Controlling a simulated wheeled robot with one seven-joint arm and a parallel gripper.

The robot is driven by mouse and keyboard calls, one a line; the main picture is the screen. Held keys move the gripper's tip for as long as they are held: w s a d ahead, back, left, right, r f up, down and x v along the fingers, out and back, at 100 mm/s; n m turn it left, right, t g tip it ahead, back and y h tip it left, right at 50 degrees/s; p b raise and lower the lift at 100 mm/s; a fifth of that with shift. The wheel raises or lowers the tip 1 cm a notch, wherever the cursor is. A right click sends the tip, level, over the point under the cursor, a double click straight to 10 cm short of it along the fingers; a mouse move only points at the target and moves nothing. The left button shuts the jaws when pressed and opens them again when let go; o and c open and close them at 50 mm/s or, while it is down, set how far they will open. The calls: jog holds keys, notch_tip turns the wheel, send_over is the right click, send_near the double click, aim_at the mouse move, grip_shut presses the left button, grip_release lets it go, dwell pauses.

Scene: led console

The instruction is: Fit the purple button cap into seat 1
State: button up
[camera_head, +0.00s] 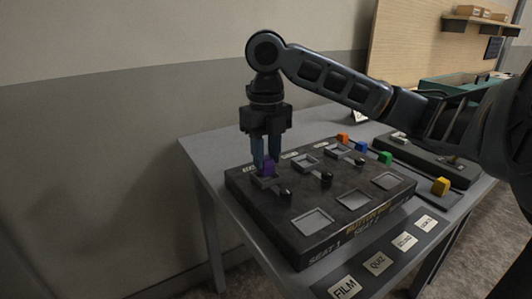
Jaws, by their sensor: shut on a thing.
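The purple button cap (268,167) is between the fingertips of my gripper (266,160), which points straight down and is shut on it. The cap is at the back left square seat (263,182) of the dark console (289,246). I cannot tell whether it is inside the seat or just above it. The marking "SEAT 1" (325,258) is on the console's front edge, below the front left square seat (312,222), which looks empty. My fingers hide part of the cap.
Orange (343,138), blue (361,147), green (385,158) and yellow (441,187) caps lie behind and right of the console. Label cards (345,287) line the front. The grey table (208,152) is clear at left.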

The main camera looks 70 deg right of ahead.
jog(key=shift+f+b, duration=0.65)
jog(key=shift+f, duration=0.2)
dwell(0.6)
jog(key=o, duration=1.1)
notch_tip(320, 180, up, 8)
jog(key=shift+f+p, duration=0.1)
jog(key=shift+p, duration=0.2)
